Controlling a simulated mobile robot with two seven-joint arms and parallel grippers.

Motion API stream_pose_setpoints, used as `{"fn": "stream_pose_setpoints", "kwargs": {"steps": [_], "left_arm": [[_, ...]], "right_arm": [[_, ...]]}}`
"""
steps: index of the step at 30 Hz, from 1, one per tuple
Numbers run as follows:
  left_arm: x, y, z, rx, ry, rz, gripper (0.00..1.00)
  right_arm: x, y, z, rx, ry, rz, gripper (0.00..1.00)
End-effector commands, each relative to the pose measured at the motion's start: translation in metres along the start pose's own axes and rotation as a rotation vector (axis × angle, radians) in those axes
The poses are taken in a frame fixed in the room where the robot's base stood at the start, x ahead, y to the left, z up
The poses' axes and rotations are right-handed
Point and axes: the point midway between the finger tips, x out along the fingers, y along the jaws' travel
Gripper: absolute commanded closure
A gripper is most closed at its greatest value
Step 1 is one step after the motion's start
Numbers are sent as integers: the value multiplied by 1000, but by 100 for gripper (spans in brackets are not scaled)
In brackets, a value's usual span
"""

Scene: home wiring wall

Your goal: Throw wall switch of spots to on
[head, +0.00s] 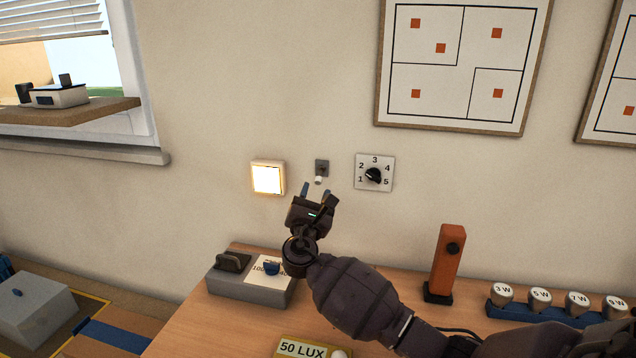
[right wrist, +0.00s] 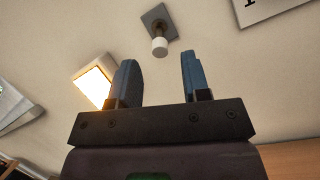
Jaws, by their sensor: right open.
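A small toggle switch (head: 321,170) with a grey plate and a white-tipped lever sits on the wall. Its lever points downward in the head view. In the right wrist view the toggle switch (right wrist: 159,32) shows ahead of and between the fingers. My right gripper (head: 315,190) is open and empty, just below the switch and apart from it; its two blue fingers also show in the right wrist view (right wrist: 160,82). A lit square lamp or switch panel (head: 267,179) is left of the toggle, and a numbered rotary dial (head: 374,174) is right of it. My left gripper is out of view.
An orange post (head: 445,262) and a blue rack of wattage-marked knobs (head: 560,306) stand to the right. Framed plans (head: 457,129) hang above.

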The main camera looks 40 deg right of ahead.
Motion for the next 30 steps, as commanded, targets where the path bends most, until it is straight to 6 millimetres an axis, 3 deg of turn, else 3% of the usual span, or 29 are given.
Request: {"fn": "stream_pose_setpoints", "kwargs": {"steps": [3, 9, 21, 30], "left_arm": [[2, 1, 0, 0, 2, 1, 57], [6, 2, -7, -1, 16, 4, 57], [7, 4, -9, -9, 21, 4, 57], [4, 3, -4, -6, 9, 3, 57]], "right_arm": [[19, -1, 0, -1, -1, -2, 57], [39, -1, -1, -1, 0, -2, 57], [45, 0, 0, 1, 1, -1, 57], [44, 0, 0, 0, 1, -1, 100]]}}
